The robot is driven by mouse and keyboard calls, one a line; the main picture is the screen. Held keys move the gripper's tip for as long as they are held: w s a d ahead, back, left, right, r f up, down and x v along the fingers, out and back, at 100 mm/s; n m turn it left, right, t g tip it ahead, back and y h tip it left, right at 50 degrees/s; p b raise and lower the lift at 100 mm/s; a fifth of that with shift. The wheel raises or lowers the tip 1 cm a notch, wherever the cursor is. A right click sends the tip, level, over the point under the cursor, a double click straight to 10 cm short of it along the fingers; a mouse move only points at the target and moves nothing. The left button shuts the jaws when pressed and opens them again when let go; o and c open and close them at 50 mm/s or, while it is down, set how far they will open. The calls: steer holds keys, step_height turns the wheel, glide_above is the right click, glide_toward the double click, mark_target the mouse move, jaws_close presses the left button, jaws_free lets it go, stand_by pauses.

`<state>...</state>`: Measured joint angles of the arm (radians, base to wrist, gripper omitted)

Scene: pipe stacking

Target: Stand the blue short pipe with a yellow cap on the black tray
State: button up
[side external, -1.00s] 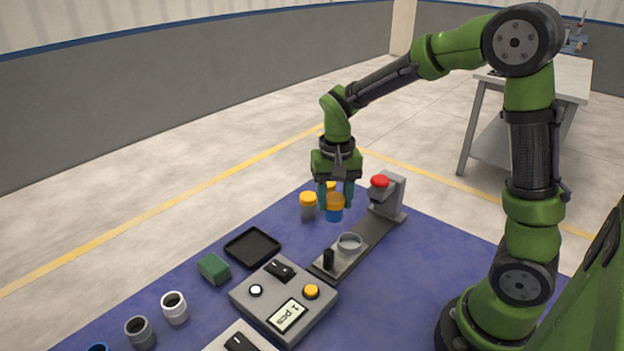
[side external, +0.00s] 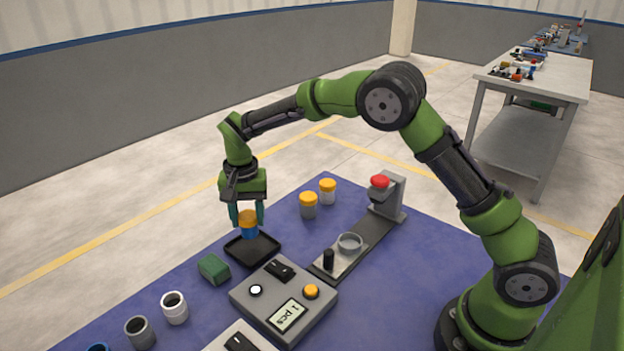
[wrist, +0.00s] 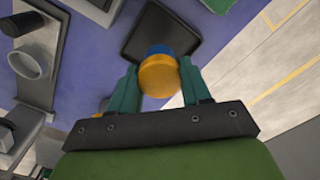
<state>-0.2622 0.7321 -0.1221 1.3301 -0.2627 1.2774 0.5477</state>
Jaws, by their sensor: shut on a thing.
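The blue short pipe with a yellow cap (side external: 248,226) is upright between the fingers of my gripper (side external: 247,217), which is shut on it. In the side view it appears over the back part of the black tray (side external: 262,253); I cannot tell whether its base touches the tray. In the wrist view the yellow cap (wrist: 160,76) sits between the two teal fingers, with the blue rim beyond it and the empty black tray (wrist: 150,30) behind.
White and grey open pipes (side external: 174,307) stand front left.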

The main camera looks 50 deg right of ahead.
mark_target(250, 230)
steer(key=shift+f, duration=2.25)
steer(key=shift+f, duration=0.15)
steer(key=o, duration=1.1)
steer(key=shift+c, duration=0.2)
